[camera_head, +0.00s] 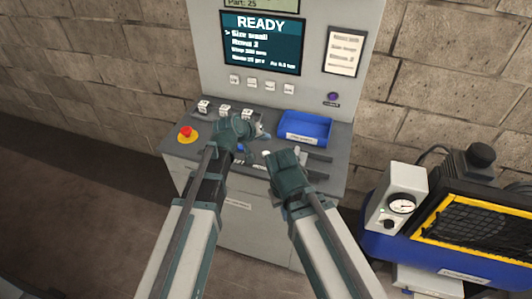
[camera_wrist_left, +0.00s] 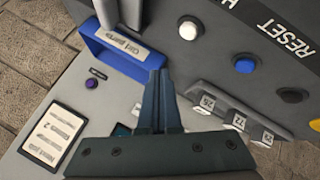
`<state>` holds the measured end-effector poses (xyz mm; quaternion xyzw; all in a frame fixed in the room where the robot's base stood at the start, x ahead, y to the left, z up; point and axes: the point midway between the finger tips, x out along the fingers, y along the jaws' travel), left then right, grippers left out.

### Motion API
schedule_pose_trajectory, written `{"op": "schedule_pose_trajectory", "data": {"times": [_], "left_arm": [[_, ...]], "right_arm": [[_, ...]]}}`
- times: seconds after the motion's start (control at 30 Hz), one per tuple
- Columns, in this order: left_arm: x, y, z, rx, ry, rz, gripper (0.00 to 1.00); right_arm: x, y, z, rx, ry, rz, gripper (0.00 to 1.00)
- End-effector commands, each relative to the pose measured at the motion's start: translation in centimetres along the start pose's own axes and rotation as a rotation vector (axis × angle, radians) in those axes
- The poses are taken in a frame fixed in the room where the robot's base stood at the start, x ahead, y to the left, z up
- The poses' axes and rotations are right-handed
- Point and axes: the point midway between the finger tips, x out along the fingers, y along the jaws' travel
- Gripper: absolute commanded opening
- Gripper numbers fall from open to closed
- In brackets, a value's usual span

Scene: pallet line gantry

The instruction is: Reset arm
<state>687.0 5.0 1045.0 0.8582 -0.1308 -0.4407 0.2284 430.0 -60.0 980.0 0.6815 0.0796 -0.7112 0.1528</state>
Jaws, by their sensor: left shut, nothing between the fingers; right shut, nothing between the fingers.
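The fingertips are left of the blue button; contact cannot be told. My right gripper (camera_head: 284,160) is lower, over the shelf's front edge, shut and empty; its fingertips are hard to see.
The blue tray (camera_head: 304,127) sits at the shelf's right. A red emergency button (camera_head: 186,132) is at the left. The screen (camera_head: 261,43) reads READY. A machine with a gauge (camera_head: 402,206) and yellow-edged frame stands at right. Open floor lies left.

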Motion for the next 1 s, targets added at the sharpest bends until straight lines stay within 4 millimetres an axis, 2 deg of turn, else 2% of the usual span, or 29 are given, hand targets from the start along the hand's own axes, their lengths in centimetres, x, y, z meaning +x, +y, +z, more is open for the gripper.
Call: {"op": "schedule_pose_trajectory", "data": {"times": [0.23,0.3,0.37,0.47,0.5,0.6,0.7,0.83,1.0], "left_arm": [[0.0,0.0,0.1,0.001,-0.002,-0.001,0.0],[-0.2,0.0,1.1,0.021,-0.025,-0.014,0.0],[-0.6,-0.2,3.1,0.059,-0.076,-0.04,0.0],[-2.1,-1.0,8.4,0.162,-0.214,-0.122,0.0],[-3.0,-1.6,10.7,0.21,-0.28,-0.163,0.0],[-5.6,-3.4,15.6,0.315,-0.434,-0.274,0.0],[-8.4,-5.1,19.2,0.395,-0.563,-0.376,0.0],[-11.3,-6.7,21.8,0.455,-0.675,-0.475,0.0],[-12.7,-7.5,22.8,0.48,-0.729,-0.525,0.0]], "right_arm": [[0.0,0.0,0.0,0.0,0.0,0.0,0.0],[0.0,0.0,0.0,0.0,0.0,0.0,0.0],[0.0,0.0,0.0,0.0,0.0,0.0,0.0],[0.0,0.0,0.0,0.0,0.0,0.0,0.0],[0.0,0.0,0.0,0.0,0.0,0.0,0.0],[0.0,0.0,0.0,0.0,0.0,0.0,0.0],[0.0,0.0,0.0,0.0,0.0,0.0,0.0],[0.0,0.0,0.0,0.0,0.0,0.0,0.0],[0.0,0.0,0.0,0.0,0.0,0.0,0.0]]}}
